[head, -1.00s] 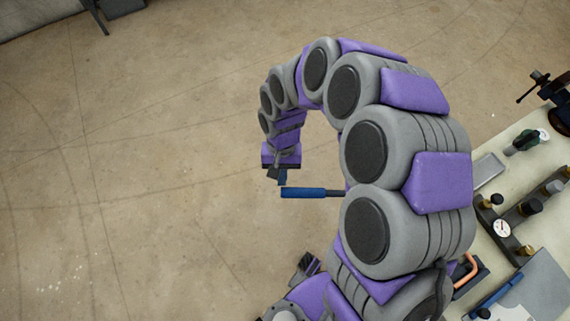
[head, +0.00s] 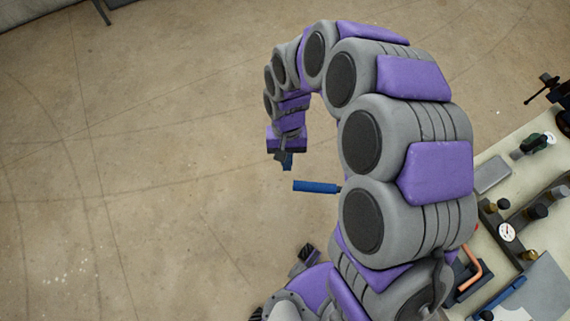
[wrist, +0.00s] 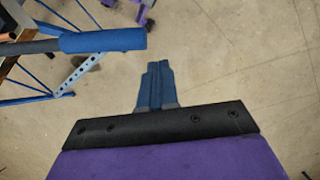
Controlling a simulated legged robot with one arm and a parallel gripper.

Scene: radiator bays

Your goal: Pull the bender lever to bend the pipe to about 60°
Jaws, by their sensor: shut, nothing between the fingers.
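The bender lever shows as a blue handle grip (head: 316,187) on a dark rod. My arm hides the rest of it in the head view. In the wrist view the blue grip (wrist: 103,40) lies level at upper left, with its dark rod running left. My gripper (head: 287,163) is shut and empty, a little above and left of the grip's free end in the head view. In the wrist view my gripper's blue fingers (wrist: 155,82) are together, beside the grip's end with a visible gap. The bender head and the pipe's bend angle cannot be made out.
A workbench (head: 485,174) at right carries knobs, a dial gauge (head: 507,232) and a bent copper-coloured piece (head: 470,272). A perforated grey strut (wrist: 88,70) and blue legs stand under the lever. The floor to the left is open.

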